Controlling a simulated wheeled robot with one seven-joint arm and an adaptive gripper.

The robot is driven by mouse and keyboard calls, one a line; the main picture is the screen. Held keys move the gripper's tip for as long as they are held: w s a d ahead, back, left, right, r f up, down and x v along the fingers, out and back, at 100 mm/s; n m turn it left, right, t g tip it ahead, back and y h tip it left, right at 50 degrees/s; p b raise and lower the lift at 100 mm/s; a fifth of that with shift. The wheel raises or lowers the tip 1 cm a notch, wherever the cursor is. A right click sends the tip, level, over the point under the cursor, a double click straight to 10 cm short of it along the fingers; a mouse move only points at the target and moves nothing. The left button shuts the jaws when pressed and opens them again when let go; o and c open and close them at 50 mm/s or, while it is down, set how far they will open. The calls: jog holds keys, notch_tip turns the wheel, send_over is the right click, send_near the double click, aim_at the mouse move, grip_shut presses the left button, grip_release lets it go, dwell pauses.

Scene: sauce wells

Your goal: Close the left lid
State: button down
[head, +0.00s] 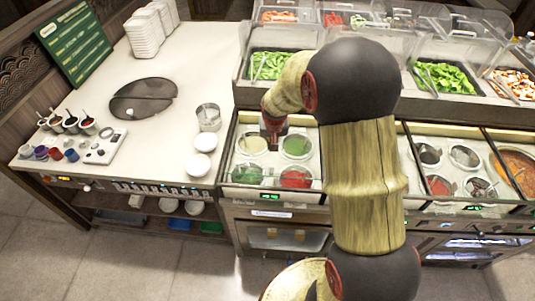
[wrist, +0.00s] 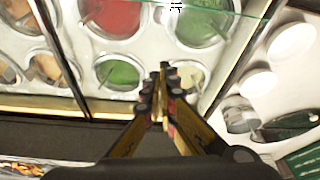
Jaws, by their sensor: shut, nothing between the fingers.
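The left sauce well (head: 273,162) holds cream, green and red sauces in round pots. Its clear lid is hard to make out. In the wrist view a thin greenish glass edge (wrist: 225,11) crosses the front pots, seemingly the lid's edge; how far the lid is open I cannot tell. My gripper (head: 272,140) is over the back part of this well, between the cream pot (head: 252,144) and the green pot (head: 297,146). In the wrist view my gripper (wrist: 164,88) is shut and empty, its tips beside the cream pot (wrist: 190,77). Contact with the lid cannot be judged.
White bowls (head: 201,165) and a metal pot (head: 208,117) stand on the counter left of the well. Clear-covered salad bins (head: 270,66) rise behind it. Another sauce well (head: 440,186) lies to the right, partly behind my arm. The floor in front is clear.

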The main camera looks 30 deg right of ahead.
aim_at(271, 173)
jog(key=b+x, duration=0.1)
jog(key=x, duration=0.8)
jog(key=shift+f, duration=0.2)
jog(key=shift+s+a+r, duration=0.1)
jog(key=shift+s+a, duration=0.2)
jog(key=shift+s, duration=0.3)
jog(key=shift+s+a+r, duration=0.1)
jog(key=shift+s+a, duration=0.2)
jog(key=shift+s, duration=0.3)
jog(key=shift+s+a+r, duration=0.1)
jog(key=shift+s+a, duration=0.2)
jog(key=shift+s, duration=0.3)
jog(key=shift+b, duration=0.35)
jog(key=shift+s+a+f+b, duration=0.1)
jog(key=shift+s+a+b, duration=0.55)
jog(key=shift+s, duration=0.45)
jog(key=shift+s+a+b, duration=0.5)
jog(key=shift+s+a, duration=0.25)
jog(key=shift+s, duration=0.35)
